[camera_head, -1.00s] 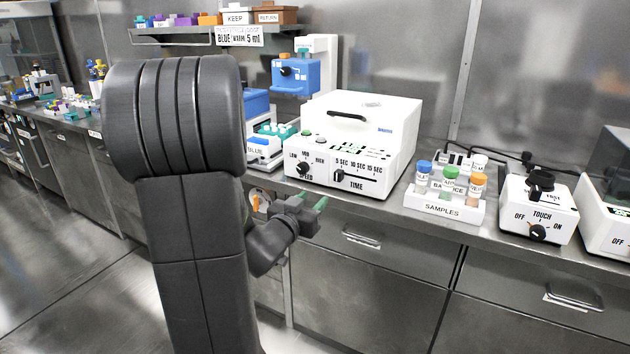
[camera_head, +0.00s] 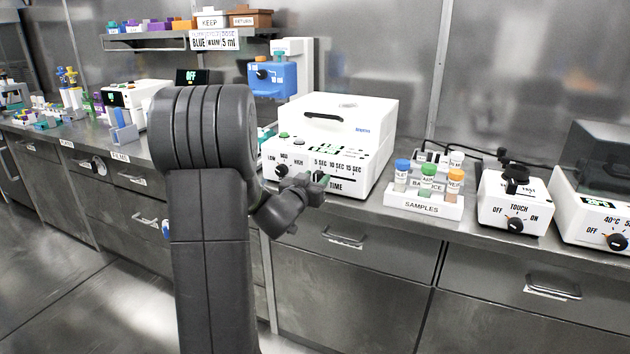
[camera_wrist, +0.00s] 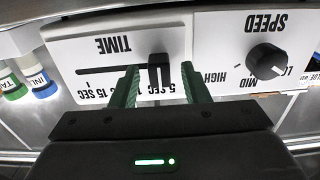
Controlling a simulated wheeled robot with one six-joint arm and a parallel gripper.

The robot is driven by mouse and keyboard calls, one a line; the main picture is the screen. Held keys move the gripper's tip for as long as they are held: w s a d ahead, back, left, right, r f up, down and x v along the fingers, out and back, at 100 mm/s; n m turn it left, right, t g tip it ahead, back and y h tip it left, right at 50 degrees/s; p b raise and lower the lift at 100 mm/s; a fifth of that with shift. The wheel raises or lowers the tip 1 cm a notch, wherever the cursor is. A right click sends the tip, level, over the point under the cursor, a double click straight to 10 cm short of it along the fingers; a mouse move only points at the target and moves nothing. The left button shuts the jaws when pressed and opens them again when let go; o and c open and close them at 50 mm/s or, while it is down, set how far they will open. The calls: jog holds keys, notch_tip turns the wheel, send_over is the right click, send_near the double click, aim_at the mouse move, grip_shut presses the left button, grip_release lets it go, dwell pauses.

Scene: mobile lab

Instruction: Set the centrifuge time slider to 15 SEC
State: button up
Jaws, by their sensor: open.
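The white centrifuge (camera_head: 372,122) stands on the bench, its front panel facing me. In the wrist view, upside down, its TIME slider has a dark knob (camera_wrist: 159,72) at the 5 SEC end of a black track (camera_wrist: 105,71). The 15 SEC label (camera_wrist: 103,92) is at the track's other end. My gripper (camera_wrist: 160,66) is open, its green fingers on either side of the knob with gaps showing. In the head view my gripper (camera_head: 318,179) is at the panel's lower front and hides the knob.
The SPEED dial (camera_wrist: 266,60) is beside the TIME slider. A SAMPLES rack (camera_head: 424,204) with capped vials stands right of the centrifuge, and a TOUCH mixer (camera_head: 514,200) farther right. The bench edge and drawers lie below my gripper.

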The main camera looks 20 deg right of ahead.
aim_at(355, 180)
grip_shut()
jog(key=s+d+b, duration=0.2)
jog(key=s+d, duration=0.1)
jog(key=s+d+b, duration=0.2)
jog(key=s+d, duration=0.1)
jog(key=s, duration=0.1)
jog(key=shift+s+d, duration=0.25)
jog(key=shift+d, duration=0.05)
grip_release()
jog(key=shift+s+d, duration=0.1)
